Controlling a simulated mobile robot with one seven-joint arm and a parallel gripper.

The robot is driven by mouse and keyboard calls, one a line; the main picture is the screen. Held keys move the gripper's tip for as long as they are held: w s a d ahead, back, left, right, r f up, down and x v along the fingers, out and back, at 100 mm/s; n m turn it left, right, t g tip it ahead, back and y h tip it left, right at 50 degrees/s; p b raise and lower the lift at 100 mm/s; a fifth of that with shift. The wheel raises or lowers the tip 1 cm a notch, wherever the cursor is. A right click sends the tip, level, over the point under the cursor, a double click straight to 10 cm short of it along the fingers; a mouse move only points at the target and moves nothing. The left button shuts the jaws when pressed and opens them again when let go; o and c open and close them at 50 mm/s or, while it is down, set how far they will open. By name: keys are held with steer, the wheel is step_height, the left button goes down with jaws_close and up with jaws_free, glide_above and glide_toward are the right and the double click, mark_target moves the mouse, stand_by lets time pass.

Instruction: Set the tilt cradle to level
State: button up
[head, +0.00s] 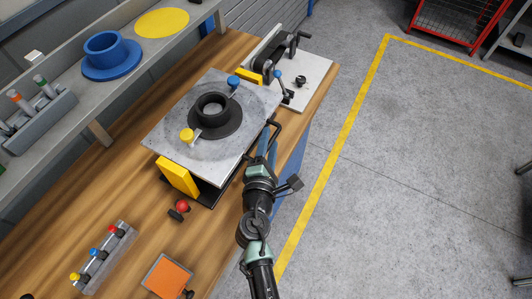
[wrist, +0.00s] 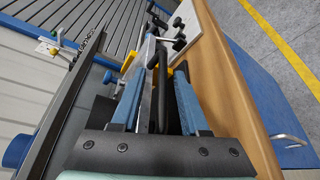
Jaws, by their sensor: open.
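The tilt cradle's grey plate (head: 160,132) is on the wooden bench, carrying a black flanged hub (head: 212,112) held by a yellow-knobbed clamp (head: 187,135) and a blue-knobbed clamp (head: 233,82). The plate looks tilted, its near edge standing above a dark base (head: 208,193), with a yellow block (head: 177,176) at that edge. A black bar handle (head: 275,130) is at the plate's right side. My gripper (head: 266,150) is open there. In the wrist view, the handle (wrist: 158,88) shows between the blue fingers of my gripper (wrist: 157,78); contact cannot be told.
A fixture with a white base (head: 312,72) and black levers stands beyond the plate. A red knob (head: 182,206), a rack of coloured knobs (head: 100,258) and an orange pad (head: 167,277) lie nearer. A shelf with a blue hub (head: 108,55) runs along the left.

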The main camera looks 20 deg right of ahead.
steer(key=b+v, duration=0.2)
steer(key=v, duration=1)
steer(key=shift+s+a, duration=0.2)
steer(key=shift+s, duration=0.05)
steer(key=w+a+r+m+t+y, duration=0.1)
steer(key=w+r+m+t, duration=0.2)
steer(key=r, duration=0.8)
steer(key=w+a+r+m+t, duration=0.15)
steer(key=w+r+m, duration=0.3)
steer(key=r, duration=0.55)
steer(key=w+a+r+m+t+y, duration=0.1)
steer(key=w+r+m+t, duration=0.3)
steer(key=r, duration=0.7)
steer(key=s+a+r+m+t+y, duration=0.1)
steer(key=s+r, duration=0.3)
steer(key=r, duration=0.4)
steer(key=s+a+r+m+t+y, duration=0.2)
steer(key=s+a+r+y, duration=0.1)
steer(key=r, duration=0.5)
steer(key=s+a+r+m+t+y, duration=0.2)
steer(key=s+a+r, duration=0.1)
steer(key=r, duration=0.5)
steer(key=shift+s+r, duration=0.4)
steer(key=shift+s, duration=0.5)
steer(key=shift+f+t, duration=0.1)
steer(key=shift+t, duration=0.15)
